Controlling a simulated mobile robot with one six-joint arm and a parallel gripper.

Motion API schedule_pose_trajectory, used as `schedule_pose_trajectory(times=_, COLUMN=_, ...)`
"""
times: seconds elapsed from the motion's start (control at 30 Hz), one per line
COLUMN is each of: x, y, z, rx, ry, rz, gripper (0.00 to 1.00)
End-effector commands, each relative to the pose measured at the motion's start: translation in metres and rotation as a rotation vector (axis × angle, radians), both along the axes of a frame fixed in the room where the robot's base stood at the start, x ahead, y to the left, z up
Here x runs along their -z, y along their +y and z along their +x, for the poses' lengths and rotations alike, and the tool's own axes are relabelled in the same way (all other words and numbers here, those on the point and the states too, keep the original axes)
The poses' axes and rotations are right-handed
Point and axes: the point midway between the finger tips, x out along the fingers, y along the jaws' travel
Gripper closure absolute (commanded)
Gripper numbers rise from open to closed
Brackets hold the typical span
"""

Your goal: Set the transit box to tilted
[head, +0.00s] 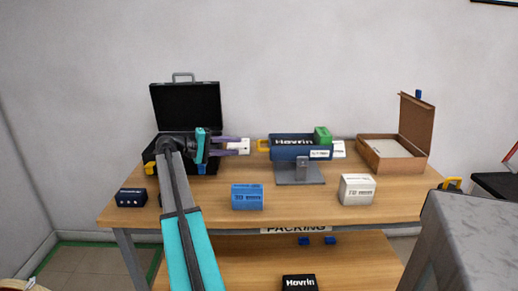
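No readable label says "transit box". A blue open-topped box (318,154) sits on a grey stand (300,175) at the table's middle, looking roughly level. It has an orange handle (263,145) at its left end. A black box marked Havrin (293,140) and a green box (322,135) show above its rim. My gripper (247,146) is left of the handle, apart from it, with its purple fingers spread and pointing right. A small white item (243,146) shows between or behind the fingertips; I cannot tell which.
An open black case (187,105) stands behind my arm. An open brown box (392,149) is at the right. A blue carton (247,196), a white carton (357,189) and a dark box (131,197) stand near the front edge. The table (300,212) is clear between the cartons.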

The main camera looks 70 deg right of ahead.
Motion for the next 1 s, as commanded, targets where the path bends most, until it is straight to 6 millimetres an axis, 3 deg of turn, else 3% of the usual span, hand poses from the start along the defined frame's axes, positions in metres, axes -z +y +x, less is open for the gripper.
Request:
schedule_pose_trajectory(times=0.7, x=0.02, y=-0.069, z=-0.071, rx=0.003, ry=0.0, rz=0.001, gripper=0.68)
schedule_pose_trajectory(times=1.0, x=0.023, y=-0.082, z=-0.085, rx=0.002, ry=0.0, rz=0.0, gripper=0.68)
